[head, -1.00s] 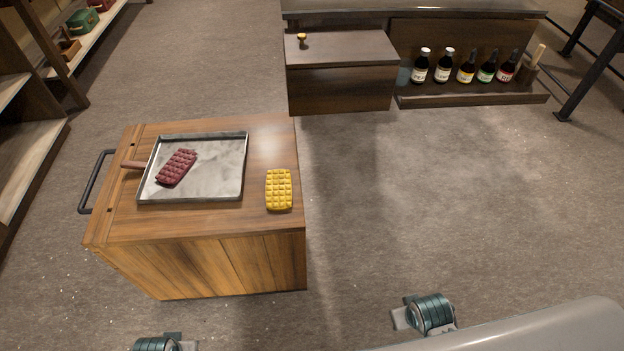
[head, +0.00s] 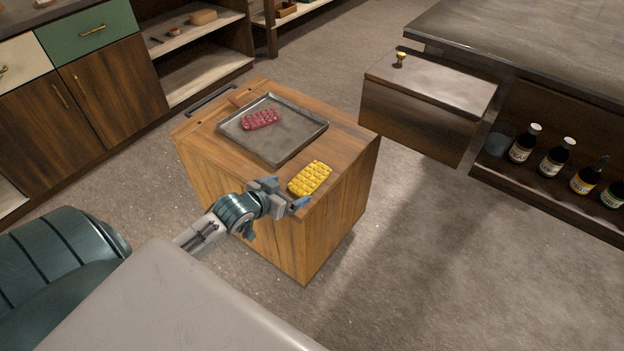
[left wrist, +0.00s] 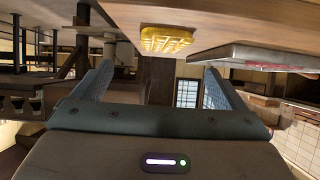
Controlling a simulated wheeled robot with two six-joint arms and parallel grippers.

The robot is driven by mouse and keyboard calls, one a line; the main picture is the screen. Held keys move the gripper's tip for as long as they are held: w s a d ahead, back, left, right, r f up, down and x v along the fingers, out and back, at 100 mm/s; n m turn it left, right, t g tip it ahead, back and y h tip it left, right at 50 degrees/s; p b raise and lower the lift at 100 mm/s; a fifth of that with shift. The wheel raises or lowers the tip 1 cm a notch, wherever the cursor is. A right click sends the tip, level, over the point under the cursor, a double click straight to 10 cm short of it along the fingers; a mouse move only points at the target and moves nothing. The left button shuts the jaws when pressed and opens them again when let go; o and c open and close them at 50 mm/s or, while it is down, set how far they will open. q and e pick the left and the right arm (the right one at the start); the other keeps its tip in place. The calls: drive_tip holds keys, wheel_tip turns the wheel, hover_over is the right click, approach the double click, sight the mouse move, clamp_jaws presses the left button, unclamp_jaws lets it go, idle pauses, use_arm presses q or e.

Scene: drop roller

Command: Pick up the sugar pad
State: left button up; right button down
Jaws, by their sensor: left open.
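A yellow pad (head: 310,179) with a grid of raised lumps lies on the wooden cart top (head: 345,150), near its front corner. It also shows in the left wrist view (left wrist: 166,39), ahead between the fingers. A dark red pad (head: 261,119) of the same kind lies on a metal tray (head: 290,148) behind it. My left gripper (head: 285,193) is open and empty at the cart's front edge, just short of the yellow pad. Its two blue fingers (left wrist: 157,68) stand wide apart in the left wrist view. My right gripper is not in view.
A drawer unit (head: 425,105) with a brass knob and a shelf with several bottles (head: 556,157) stand at right. Cabinets (head: 110,90) stand at left. Floor is clear between cart and shelf.

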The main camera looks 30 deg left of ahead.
sight(309, 177)
use_arm(q)
drive_tip(key=x, duration=0.4)
drive_tip(key=shift+a+f, duration=0.1)
drive_tip(key=shift+a, duration=0.05)
drive_tip(key=shift+w+f+b, duration=0.1)
drive_tip(key=shift+w+b, duration=0.2)
drive_tip(key=shift+w, duration=0.1)
drive_tip(key=x, duration=0.4)
drive_tip(key=shift+w, duration=0.5)
drive_tip(key=c, duration=1.2)
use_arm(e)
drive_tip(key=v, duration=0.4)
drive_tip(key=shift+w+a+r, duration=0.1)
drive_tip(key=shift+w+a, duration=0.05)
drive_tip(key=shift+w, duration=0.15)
